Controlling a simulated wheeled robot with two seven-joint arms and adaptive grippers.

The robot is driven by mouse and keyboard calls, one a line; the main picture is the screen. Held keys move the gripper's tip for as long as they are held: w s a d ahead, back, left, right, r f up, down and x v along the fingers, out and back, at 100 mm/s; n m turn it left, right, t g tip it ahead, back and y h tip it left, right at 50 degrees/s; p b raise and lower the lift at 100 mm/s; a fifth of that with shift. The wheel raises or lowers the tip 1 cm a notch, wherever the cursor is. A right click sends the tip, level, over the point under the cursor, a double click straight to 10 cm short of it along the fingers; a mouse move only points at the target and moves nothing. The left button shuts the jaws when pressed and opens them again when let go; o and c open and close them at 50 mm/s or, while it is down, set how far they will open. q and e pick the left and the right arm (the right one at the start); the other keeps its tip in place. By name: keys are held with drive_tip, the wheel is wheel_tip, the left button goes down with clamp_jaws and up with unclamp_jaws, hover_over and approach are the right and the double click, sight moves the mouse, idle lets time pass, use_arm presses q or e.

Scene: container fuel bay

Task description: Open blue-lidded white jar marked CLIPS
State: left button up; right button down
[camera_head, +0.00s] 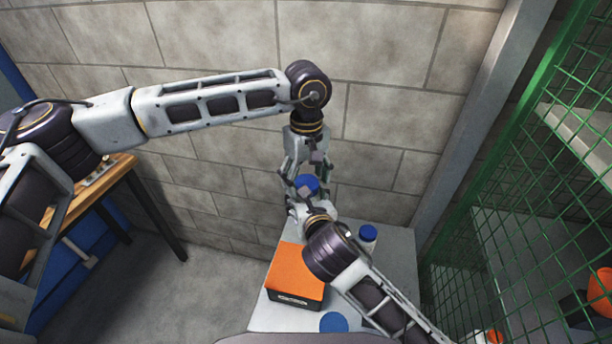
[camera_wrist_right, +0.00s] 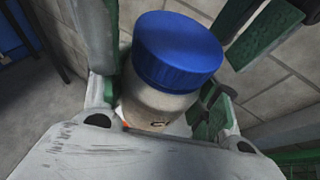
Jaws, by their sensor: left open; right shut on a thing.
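The white jar with the ribbed blue lid (camera_head: 307,184) is held up above the light table. In the right wrist view its lid (camera_wrist_right: 178,50) is on the white body (camera_wrist_right: 155,103); only the start of a dark marking, like a "C", shows low on it. My right gripper (camera_head: 312,208) is shut on the jar body, below the lid. My left gripper (camera_head: 305,172) is open and points down from above, with its fingers around the lid area. Whether they touch the lid cannot be told. My right arm hides the jar's lower part in the head view.
On the light table (camera_head: 395,262) stand an orange box (camera_head: 297,268), a white jar with a blue lid (camera_head: 368,233) and another blue lid (camera_head: 333,322) near the front. A block wall (camera_head: 390,60) is behind. Green mesh (camera_head: 520,170) bounds the right; a wooden bench (camera_head: 115,172) is at left.

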use_arm(q)
drive_tip(key=c, duration=1.1)
drive_tip(key=shift+n, duration=0.3)
drive_tip(key=n, duration=1.9)
drive_tip(key=shift+r, duration=1.25)
idle(0.6)
